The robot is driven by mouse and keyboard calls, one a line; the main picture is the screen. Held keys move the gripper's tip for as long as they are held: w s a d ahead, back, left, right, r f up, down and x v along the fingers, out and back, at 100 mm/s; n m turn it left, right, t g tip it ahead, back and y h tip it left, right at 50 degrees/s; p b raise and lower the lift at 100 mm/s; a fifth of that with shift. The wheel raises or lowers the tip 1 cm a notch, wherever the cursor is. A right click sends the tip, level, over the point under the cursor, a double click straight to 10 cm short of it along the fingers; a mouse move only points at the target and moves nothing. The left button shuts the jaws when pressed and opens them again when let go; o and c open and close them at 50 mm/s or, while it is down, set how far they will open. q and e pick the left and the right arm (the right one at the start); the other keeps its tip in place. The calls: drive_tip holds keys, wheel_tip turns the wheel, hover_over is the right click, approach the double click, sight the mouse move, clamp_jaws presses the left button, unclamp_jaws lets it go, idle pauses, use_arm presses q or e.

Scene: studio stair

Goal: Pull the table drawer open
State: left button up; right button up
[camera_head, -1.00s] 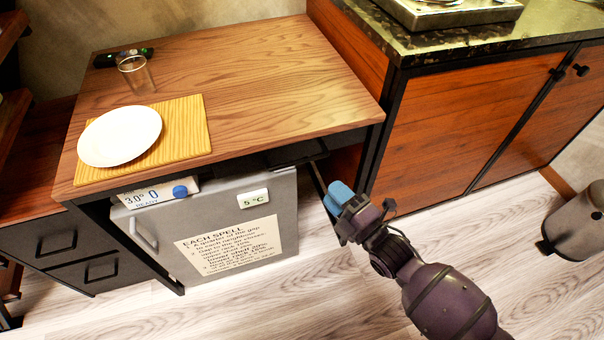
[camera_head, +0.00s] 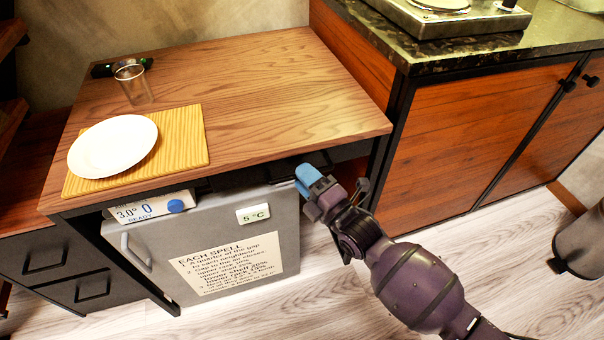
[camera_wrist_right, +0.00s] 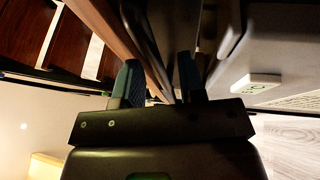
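The wooden table (camera_head: 260,90) has a dark drawer front (camera_head: 238,179) in the shadow under its front edge. Its handle is not clearly visible. My right gripper (camera_head: 304,182), with blue fingertips, is under the table's front edge near the right end of this dark strip. In the right wrist view its two fingers (camera_wrist_right: 160,84) stand apart, with a brown board edge and dark surfaces beyond the gap. I cannot tell whether they touch the drawer or anything lies between them. My left gripper is not in view.
A grey fridge (camera_head: 220,286) with a handle stands under the table, close to my right gripper. A white plate (camera_head: 113,145) on a yellow mat (camera_head: 187,145) and a glass (camera_head: 134,84) stand on the table. A wooden cabinet (camera_head: 470,130) is to the right. Some floor in front is clear.

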drive_tip(key=shift+w+a+r, duration=0.15)
drive_tip(key=shift+w+a, duration=0.25)
drive_tip(key=shift+w, duration=0.05)
drive_tip(key=shift+c, duration=0.3)
clamp_jaws()
